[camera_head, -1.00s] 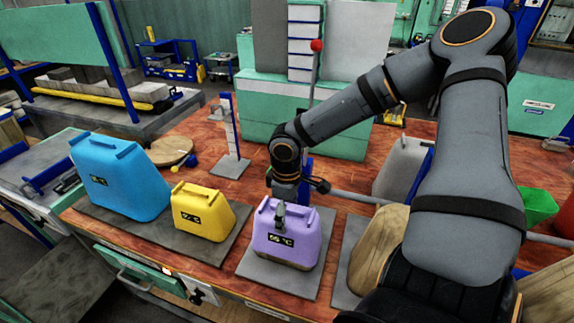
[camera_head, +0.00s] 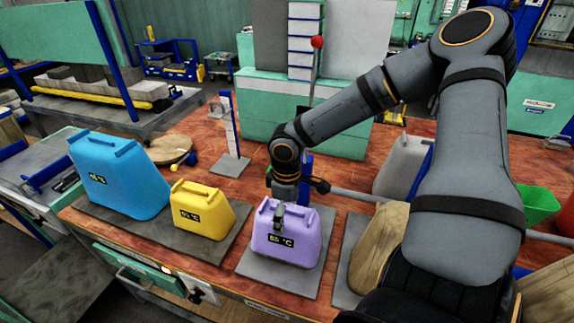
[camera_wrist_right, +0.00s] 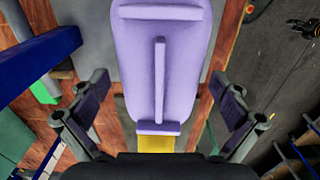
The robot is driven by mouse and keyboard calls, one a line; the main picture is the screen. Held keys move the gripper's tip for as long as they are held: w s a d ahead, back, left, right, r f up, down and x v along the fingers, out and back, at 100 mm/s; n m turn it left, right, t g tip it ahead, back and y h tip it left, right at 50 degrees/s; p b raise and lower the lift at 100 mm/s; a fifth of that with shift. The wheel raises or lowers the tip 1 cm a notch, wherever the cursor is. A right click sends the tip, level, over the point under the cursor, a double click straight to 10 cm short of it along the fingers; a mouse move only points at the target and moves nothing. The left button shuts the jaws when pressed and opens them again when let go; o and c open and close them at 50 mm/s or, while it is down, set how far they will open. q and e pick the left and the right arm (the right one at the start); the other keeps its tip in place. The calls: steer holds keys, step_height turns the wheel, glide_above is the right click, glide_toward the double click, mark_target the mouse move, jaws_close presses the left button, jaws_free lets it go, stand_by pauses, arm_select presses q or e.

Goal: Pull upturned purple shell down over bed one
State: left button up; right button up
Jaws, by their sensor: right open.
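The purple shell (camera_head: 300,242) stands upright on a grey mat (camera_head: 257,270) near the table's front edge. It has a small dark temperature display on its front and ridges on top. In the right wrist view the purple shell (camera_wrist_right: 182,75) fills the upper middle, with a long ridge along it. My right gripper (camera_head: 279,216) is right at the shell's top. Its fingers stand apart on either side in the wrist view (camera_wrist_right: 160,112), with nothing clasped. No separate bed shows beneath the shell. My left gripper is not in view.
A yellow shell (camera_head: 203,212) and a blue shell (camera_head: 122,178) stand to the left on another mat. A green press-like block (camera_head: 345,130) stands behind.

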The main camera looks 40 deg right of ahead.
step_height(320, 180, up, 12)
stand_by(0.5)
stand_by(0.6)
